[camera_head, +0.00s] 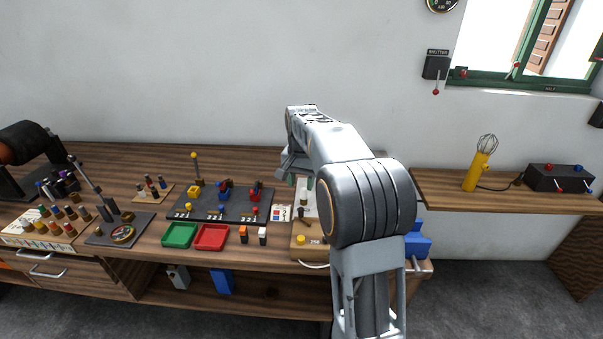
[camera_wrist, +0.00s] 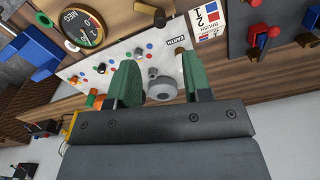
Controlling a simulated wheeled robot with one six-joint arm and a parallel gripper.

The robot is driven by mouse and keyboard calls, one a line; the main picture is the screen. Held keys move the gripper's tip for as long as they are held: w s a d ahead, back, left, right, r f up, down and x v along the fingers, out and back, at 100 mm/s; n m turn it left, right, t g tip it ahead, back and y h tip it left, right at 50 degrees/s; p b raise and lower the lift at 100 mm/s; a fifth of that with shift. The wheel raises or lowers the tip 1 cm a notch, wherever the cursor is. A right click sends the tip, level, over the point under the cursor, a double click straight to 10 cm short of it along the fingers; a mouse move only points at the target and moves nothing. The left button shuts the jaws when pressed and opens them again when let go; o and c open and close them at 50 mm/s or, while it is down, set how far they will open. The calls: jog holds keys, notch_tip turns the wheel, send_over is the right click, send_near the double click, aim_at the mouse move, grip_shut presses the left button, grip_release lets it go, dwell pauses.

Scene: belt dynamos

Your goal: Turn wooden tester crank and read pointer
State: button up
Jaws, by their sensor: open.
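The wooden tester (camera_head: 303,253) stands on the bench, mostly hidden behind my arm in the head view. In the wrist view its pale panel (camera_wrist: 118,50) shows, with several coloured sockets and an EARTH label. The round pointer dial (camera_wrist: 82,28) is at the upper left; its reading is too small to tell. A grey round part (camera_wrist: 161,88) lies between my green fingers in the picture; I cannot tell whether it belongs to the crank. A dark knob (camera_wrist: 159,18) shows at the top edge. My gripper (camera_wrist: 158,62) is open and holds nothing; its fingertips also show in the head view (camera_head: 300,182).
A dark board with several small machines (camera_head: 225,203), a green tray (camera_head: 180,235) and a red tray (camera_head: 211,237) are left of the tester. A blue vise (camera_head: 419,244) is at the bench's right end.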

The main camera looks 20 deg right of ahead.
jog(key=shift+r, duration=1.45)
